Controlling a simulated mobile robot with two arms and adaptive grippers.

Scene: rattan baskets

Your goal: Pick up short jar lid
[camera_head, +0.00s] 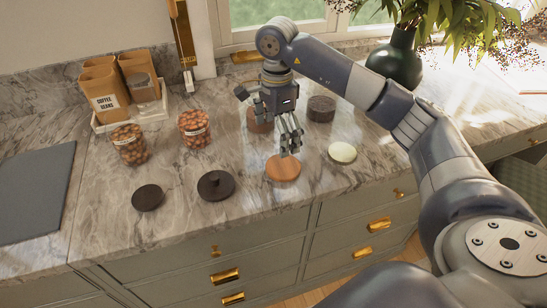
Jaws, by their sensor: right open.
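A round, flat wooden disc (283,169), which looks like a jar lid, lies near the counter's front edge. My right gripper (290,153) is open and points down at its far side; I cannot tell whether the fingertips touch it. Other round pieces that could be lids are a flat black disc (148,198), a black disc with a knob (216,186) and a pale disc (342,152). Two jars of brown nuts (130,145) and (195,129) stand to the left. I cannot tell which disc is the short jar lid. My left gripper is not in view.
A dark round block (321,108) and a brown round piece (260,126), partly hidden by my gripper, stand behind. A grey board (36,192) lies left. A dark vase (396,63) stands back right.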

